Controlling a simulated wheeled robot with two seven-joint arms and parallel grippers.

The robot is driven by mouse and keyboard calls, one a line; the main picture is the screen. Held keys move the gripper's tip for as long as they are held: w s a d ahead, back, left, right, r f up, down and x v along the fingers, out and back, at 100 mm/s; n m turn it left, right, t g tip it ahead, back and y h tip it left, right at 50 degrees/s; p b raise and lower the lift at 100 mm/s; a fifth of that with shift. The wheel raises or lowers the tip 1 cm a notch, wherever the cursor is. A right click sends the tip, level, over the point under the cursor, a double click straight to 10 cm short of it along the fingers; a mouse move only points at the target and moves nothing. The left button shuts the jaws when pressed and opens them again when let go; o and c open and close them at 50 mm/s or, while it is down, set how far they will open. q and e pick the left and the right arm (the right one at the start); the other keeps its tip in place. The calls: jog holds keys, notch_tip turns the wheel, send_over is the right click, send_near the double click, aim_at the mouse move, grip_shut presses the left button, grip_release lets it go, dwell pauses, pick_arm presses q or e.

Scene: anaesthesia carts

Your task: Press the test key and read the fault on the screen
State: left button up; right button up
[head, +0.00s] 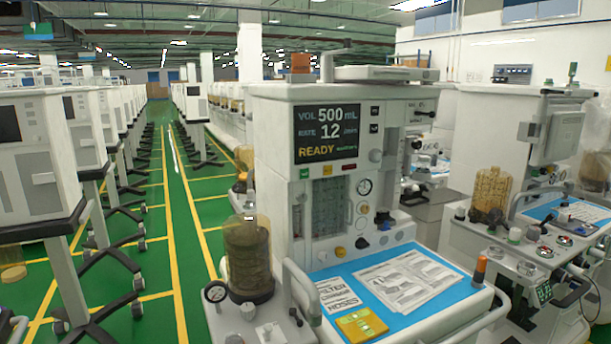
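The anaesthesia cart (275,140) stands just right of the middle. Its dark screen (342,143) faces me, lit, and reads VOL 500 mL, RATE 12 /min and READY, with a small green word after READY too fine to read. No fault text is legible on it. Below the screen sit a green key or label (304,174), a yellow one (327,170) and a dark red one (349,166). Their markings are too small to read, so I cannot tell which is the test key. Neither of my grippers is in view.
A blue work surface (330,276) with printed sheets (408,282) and a yellow pad (361,325) juts toward me, with a grey handle (300,290) at its left. A bellows canister (248,262) stands left. Another cart (520,235) is close right. Green floor (190,235) lies open left.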

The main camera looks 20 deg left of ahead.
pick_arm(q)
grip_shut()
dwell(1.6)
